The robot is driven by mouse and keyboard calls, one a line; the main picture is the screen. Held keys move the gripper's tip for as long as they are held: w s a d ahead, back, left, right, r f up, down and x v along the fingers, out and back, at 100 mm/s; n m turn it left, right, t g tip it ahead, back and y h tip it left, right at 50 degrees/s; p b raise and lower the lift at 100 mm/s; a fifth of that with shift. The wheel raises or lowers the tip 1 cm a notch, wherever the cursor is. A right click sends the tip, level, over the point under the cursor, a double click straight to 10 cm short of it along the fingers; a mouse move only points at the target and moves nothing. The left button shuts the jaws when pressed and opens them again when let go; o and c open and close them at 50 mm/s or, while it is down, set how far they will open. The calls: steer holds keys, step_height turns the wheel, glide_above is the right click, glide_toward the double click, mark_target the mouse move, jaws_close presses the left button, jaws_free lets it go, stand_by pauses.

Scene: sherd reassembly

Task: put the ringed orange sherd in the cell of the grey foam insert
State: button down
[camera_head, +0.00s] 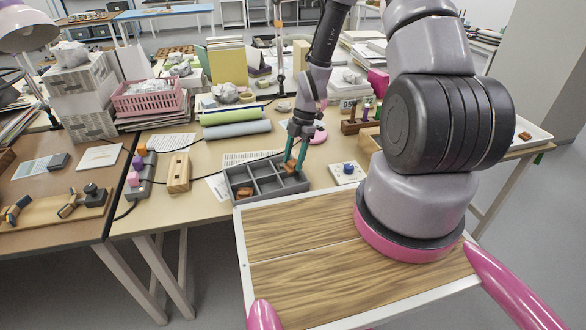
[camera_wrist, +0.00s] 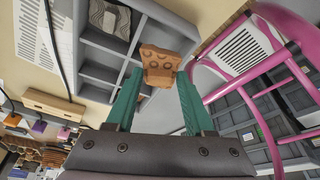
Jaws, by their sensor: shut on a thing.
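The orange sherd (camera_wrist: 160,64), with ring marks on its face, is between the green fingertips of my gripper (camera_wrist: 158,84) in the wrist view. In the head view my gripper (camera_head: 293,160) is shut on it over the right end of the grey foam insert (camera_head: 262,197). The sherd shows there only as a small orange patch (camera_head: 288,168). The insert also shows in the wrist view (camera_wrist: 100,74), with several cells divided by thin walls. The cells nearest the sherd look empty. I cannot tell whether the sherd touches a cell wall or floor.
Another sherd (camera_head: 245,193) lies in the front left cell of the insert. A wooden block (camera_head: 179,173) stands left of it, and a white pad with a blue knob (camera_head: 348,170) right of it. Grey and green rolls (camera_head: 236,129) lie behind. My wooden deck is clear.

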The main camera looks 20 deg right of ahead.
mark_target(294, 168)
steer(key=shift+f, duration=1.7)
steer(key=shift+f, duration=0.15)
steer(key=shift+f, duration=0.45)
